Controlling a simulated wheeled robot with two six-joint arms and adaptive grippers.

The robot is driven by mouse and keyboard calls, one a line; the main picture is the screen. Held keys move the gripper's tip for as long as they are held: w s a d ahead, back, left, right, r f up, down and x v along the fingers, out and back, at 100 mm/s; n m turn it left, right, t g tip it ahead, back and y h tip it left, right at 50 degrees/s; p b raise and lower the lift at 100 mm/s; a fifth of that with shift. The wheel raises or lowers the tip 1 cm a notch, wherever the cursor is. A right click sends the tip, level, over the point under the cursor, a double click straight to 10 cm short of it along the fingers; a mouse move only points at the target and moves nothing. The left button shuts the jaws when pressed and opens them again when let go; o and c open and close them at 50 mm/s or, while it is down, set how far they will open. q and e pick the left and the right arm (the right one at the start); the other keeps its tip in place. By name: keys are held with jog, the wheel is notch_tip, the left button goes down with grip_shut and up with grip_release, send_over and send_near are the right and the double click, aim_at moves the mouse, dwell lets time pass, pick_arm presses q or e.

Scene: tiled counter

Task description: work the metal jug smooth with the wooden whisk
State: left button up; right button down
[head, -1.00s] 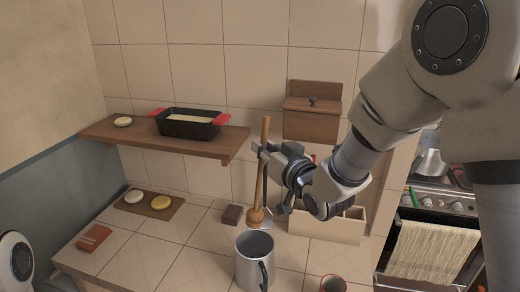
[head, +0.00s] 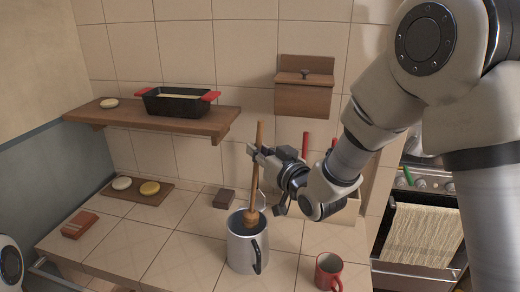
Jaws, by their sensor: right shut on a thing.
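The metal jug (head: 243,252) stands upright on the tiled counter, its dark handle toward the front right. The wooden whisk (head: 257,165) is held nearly upright above it. The whisk's rounded wooden head (head: 250,217) is at the jug's mouth, with its lower end just inside the rim. My right gripper (head: 256,158) is shut on the whisk's shaft. The inside of the jug is mostly hidden. My left gripper is not in view; only a piece of my left arm shows at the lower left edge.
A red mug (head: 328,272) stands right of the jug. A pale box (head: 343,212) is behind my right gripper. A shelf (head: 200,128) bears a black loaf pan (head: 178,102). The counter's left middle is clear.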

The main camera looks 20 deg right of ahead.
aim_at(255, 189)
jog(key=f, duration=0.1)
jog(key=f+b, duration=0.1)
jog(key=b, duration=0.1)
jog(key=shift+s+a+f, duration=0.1)
jog(key=shift+s+f, duration=0.15)
jog(key=shift+f, duration=0.15)
jog(key=f+b, duration=0.4)
jog(key=a+f+b, duration=0.1)
jog(key=f+b, duration=0.1)
jog(key=f, duration=0.1)
jog(key=shift+s, duration=0.15)
jog(key=shift+s+r, duration=0.1)
